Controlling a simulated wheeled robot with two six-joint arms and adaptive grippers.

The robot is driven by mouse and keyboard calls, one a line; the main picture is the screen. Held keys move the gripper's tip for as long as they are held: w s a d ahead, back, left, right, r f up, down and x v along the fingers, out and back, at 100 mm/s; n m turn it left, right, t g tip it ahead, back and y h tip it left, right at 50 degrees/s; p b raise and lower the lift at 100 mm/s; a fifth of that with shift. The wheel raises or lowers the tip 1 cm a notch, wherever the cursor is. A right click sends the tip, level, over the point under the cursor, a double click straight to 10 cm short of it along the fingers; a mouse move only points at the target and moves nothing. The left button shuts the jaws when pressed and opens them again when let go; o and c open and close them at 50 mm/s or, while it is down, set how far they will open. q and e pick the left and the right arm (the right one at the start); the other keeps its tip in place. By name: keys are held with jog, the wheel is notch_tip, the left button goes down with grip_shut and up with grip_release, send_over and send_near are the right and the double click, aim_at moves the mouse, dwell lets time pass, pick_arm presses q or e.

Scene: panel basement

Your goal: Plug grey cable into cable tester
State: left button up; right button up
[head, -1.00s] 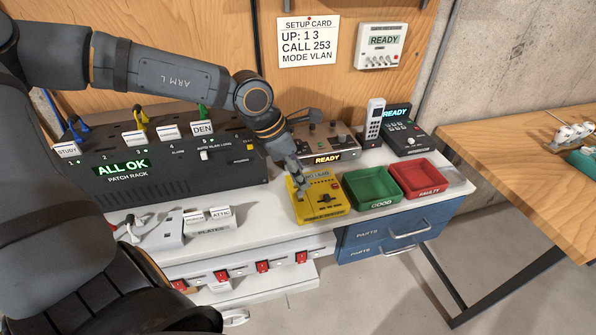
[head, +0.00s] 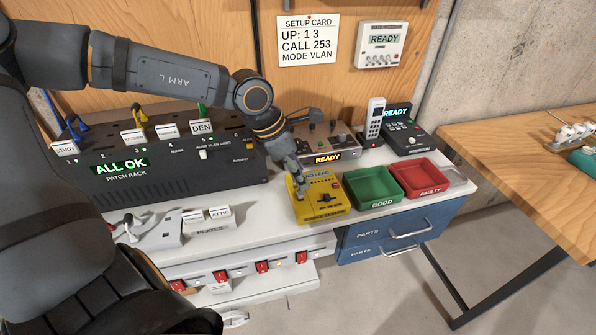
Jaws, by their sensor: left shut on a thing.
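The yellow cable tester (head: 323,205) lies on the white bench, with a dark knob on its face and a small display at its top that reads "NO LEAD". My left gripper (head: 301,190) is at the tester's left upper side, pointing down. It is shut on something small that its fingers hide. I cannot make out the grey cable there, nor whether its plug touches the tester. My right gripper is not in view.
A black patch rack (head: 165,180) reading "ALL OK" stands left of the tester. A green GOOD tray (head: 374,206) and a red FAULTY tray (head: 421,193) are right of it. A grey unit reading "READY" (head: 340,143) and a phone (head: 374,120) stand behind.

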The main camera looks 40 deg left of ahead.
pick_arm(q)
jog(key=shift+f+b, duration=0.9)
jog(key=shift+b, duration=0.75)
dwell(2.5)
dwell(0.3)
jog(key=o, duration=1.1)
jog(key=shift+c, duration=0.2)
jog(key=shift+o, duration=0.5)
jog(key=o, duration=0.3)
jog(key=shift+r, duration=0.1)
jog(key=shift+r+p, duration=2.9)
jog(key=shift+r, duration=0.75)
